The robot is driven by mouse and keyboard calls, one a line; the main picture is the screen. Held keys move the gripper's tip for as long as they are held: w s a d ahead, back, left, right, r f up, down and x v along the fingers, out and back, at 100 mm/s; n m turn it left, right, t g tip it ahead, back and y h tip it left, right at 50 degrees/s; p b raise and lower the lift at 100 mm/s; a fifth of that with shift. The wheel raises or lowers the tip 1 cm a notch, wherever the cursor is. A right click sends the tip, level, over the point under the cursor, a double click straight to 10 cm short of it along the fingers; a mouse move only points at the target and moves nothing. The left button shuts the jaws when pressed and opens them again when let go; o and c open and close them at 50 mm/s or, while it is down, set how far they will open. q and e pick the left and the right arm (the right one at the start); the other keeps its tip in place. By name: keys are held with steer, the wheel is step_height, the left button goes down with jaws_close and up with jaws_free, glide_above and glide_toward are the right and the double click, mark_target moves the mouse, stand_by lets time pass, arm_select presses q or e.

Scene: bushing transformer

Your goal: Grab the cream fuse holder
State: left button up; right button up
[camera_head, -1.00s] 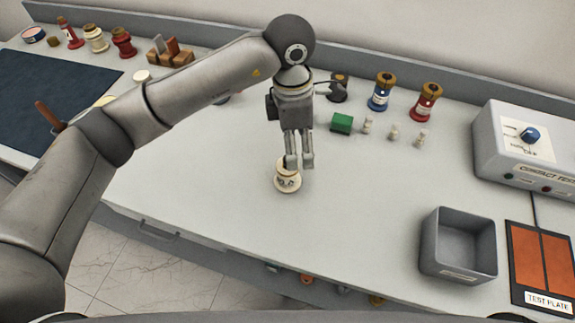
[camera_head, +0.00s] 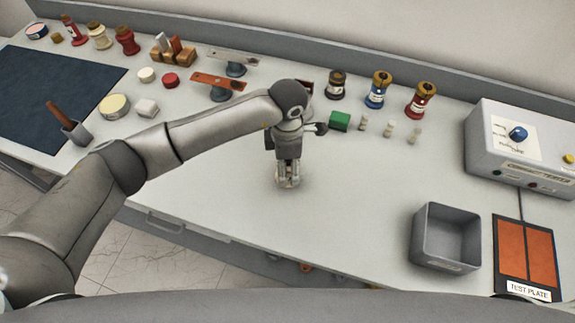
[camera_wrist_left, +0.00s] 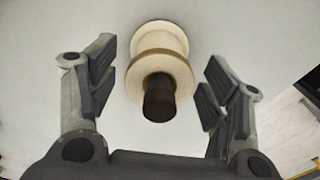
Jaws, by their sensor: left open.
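The cream fuse holder (camera_wrist_left: 160,60) is a spool-shaped piece with two flanges and a dark round end. In the left wrist view it lies between the two open fingers of my left gripper (camera_wrist_left: 158,92), with gaps on both sides. In the head view my left gripper (camera_head: 288,180) points down over it at the bench's middle, low to the surface. There the fingers hide most of the holder. My right gripper is not in view.
A grey bin (camera_head: 446,238), an orange test plate (camera_head: 526,255) and a contact tester (camera_head: 520,150) stand at the right. A green block (camera_head: 340,121) and several small pieces lie behind the gripper. The bench front is clear.

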arm_select(q)
steer(key=shift+f, duration=0.15)
steer(key=c, duration=1.2)
steer(key=shift+c, duration=0.4)
steer(key=shift+w, duration=0.1)
